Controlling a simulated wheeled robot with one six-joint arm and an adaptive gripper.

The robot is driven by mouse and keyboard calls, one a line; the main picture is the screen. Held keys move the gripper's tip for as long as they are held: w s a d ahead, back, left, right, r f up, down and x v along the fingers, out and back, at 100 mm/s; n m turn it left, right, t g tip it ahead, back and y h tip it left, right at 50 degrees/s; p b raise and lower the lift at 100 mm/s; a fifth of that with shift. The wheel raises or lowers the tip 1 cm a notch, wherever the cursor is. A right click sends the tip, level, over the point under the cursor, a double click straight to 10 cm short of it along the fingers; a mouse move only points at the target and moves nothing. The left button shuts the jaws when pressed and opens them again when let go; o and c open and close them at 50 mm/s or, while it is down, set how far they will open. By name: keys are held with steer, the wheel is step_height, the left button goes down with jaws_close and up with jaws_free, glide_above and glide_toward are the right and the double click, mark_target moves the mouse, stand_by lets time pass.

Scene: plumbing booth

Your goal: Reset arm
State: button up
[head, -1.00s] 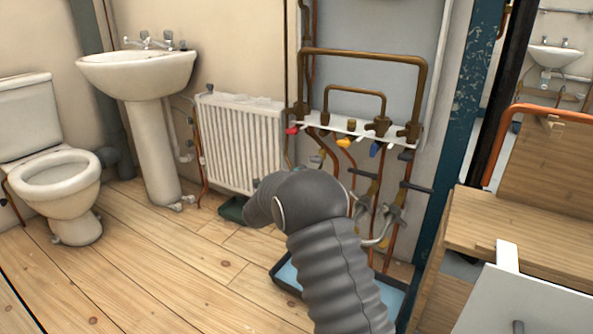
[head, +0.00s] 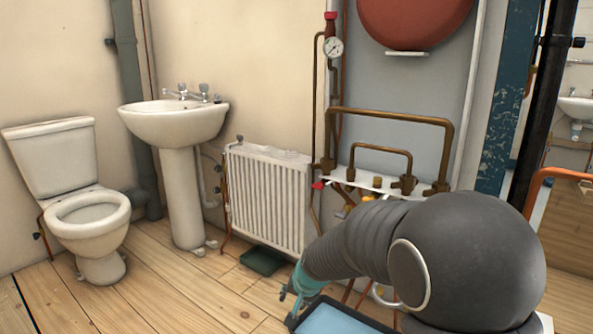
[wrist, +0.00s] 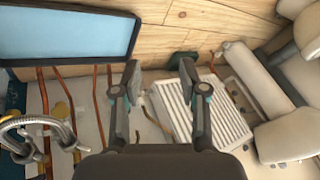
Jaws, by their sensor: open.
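My arm rises at the lower right of the head view and bends left and down, with my gripper (head: 300,285) at its end, small and partly cut off by the tray edge. In the wrist view my gripper (wrist: 158,85) is open, its two dark fingers apart with nothing between them. Beyond the fingers are the wooden floor, the wall base and a white radiator (wrist: 185,110).
A blue-lined tray (head: 340,322) lies on the floor below my gripper. Copper pipes (head: 390,115) with valves, a gauge (head: 333,47) and a red vessel (head: 415,22) are on the wall. A basin (head: 172,125) and toilet (head: 88,215) stand left. Floor before them is clear.

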steer(key=s+d+r+n+h+p, duration=0.1)
steer(key=s+d+r, duration=0.4)
steer(key=s, duration=0.5)
steer(key=s+d+r+n+h+p, duration=0.1)
steer(key=s+d+r+p, duration=0.3)
steer(key=s+r, duration=0.5)
steer(key=s+d+r+n+h+p, duration=0.1)
steer(key=s+d+r+p, duration=0.1)
steer(key=s+d+r, duration=0.5)
steer(key=s+r, duration=0.1)
steer(key=s, duration=0.3)
steer(key=shift+s+d+p, duration=0.15)
steer(key=shift+p, duration=0.15)
steer(key=shift+c, duration=0.2)
